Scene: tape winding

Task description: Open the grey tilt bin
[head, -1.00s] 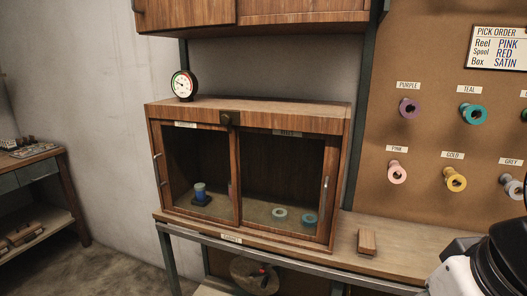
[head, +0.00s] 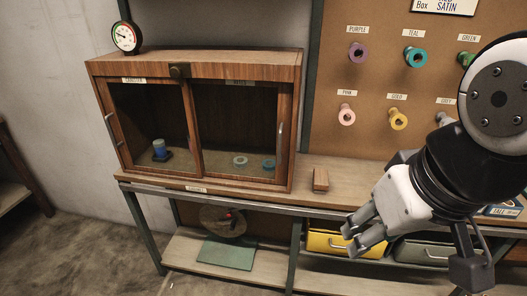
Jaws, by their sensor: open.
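The grey tilt bin (head: 424,252) hangs under the bench at the right, beside a yellow bin. Its front shows a pale handle, and it looks closed. My arm covers part of its upper right side. My gripper (head: 358,238) is open and empty. Its fingers point down and left, and in the picture they lie in front of the yellow bin (head: 328,243), to the left of the grey bin. I cannot tell how far the fingers are from the bin fronts.
A glass-fronted wooden cabinet (head: 195,62) stands on the bench (head: 345,190), with a small wooden block (head: 321,179) to its right. A lower shelf (head: 195,262) holds a green board. Spools hang on the pegboard (head: 325,105) behind. Open floor (head: 90,255) lies at the left.

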